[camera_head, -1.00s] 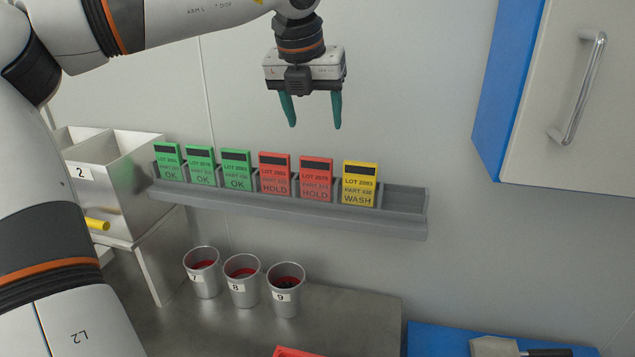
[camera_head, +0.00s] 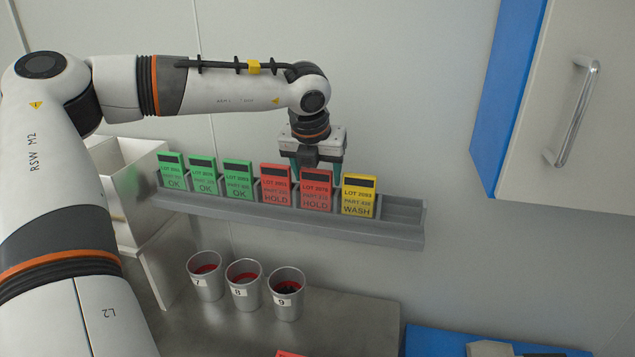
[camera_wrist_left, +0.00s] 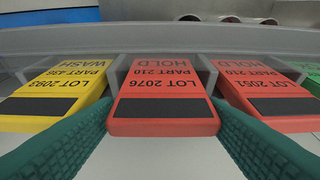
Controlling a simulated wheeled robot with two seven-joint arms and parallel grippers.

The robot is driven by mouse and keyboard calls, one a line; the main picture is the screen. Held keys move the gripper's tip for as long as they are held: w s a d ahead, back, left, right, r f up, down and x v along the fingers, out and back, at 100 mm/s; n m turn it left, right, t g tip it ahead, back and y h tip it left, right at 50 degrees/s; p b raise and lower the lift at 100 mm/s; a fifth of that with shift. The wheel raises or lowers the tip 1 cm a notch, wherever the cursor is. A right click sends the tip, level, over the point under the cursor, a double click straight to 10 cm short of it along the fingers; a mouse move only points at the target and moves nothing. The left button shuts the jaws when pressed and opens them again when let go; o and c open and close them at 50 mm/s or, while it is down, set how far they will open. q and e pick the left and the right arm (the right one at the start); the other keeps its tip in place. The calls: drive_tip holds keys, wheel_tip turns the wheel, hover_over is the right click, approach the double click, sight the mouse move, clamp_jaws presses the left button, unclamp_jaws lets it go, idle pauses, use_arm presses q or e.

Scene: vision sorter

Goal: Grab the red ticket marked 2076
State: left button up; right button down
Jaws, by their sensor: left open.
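The red HOLD ticket marked LOT 2076 (camera_head: 316,194) stands in a slot of the grey rack (camera_head: 285,220), between another red ticket and the yellow one. In the left wrist view the ticket (camera_wrist_left: 165,95) is centred, its number readable. My left gripper (camera_head: 316,170) is over its top edge, open. Its teal fingers (camera_wrist_left: 163,110) lie one on each side of the ticket, close to its edges; I cannot tell whether they touch it. My right gripper is not in view.
Beside it stand the red LOT 2051 ticket (camera_wrist_left: 262,95) and the yellow WASH ticket (camera_head: 358,197). Three green OK tickets are further left, including one (camera_head: 238,180). The rack's right end slot (camera_head: 402,208) is empty. Metal cups (camera_head: 286,295) stand below; a cabinet (camera_head: 570,100) hangs right.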

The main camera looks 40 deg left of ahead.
use_arm(q)
drive_tip(key=shift+s+f, duration=0.1)
drive_tip(key=shift+s, duration=0.15)
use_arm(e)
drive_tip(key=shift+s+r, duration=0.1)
use_arm(q)
drive_tip(key=shift+w+a+f, duration=0.1)
drive_tip(key=shift+w+a, duration=0.05)
drive_tip(key=shift+w, duration=0.1)
drive_tip(key=c, duration=0.6)
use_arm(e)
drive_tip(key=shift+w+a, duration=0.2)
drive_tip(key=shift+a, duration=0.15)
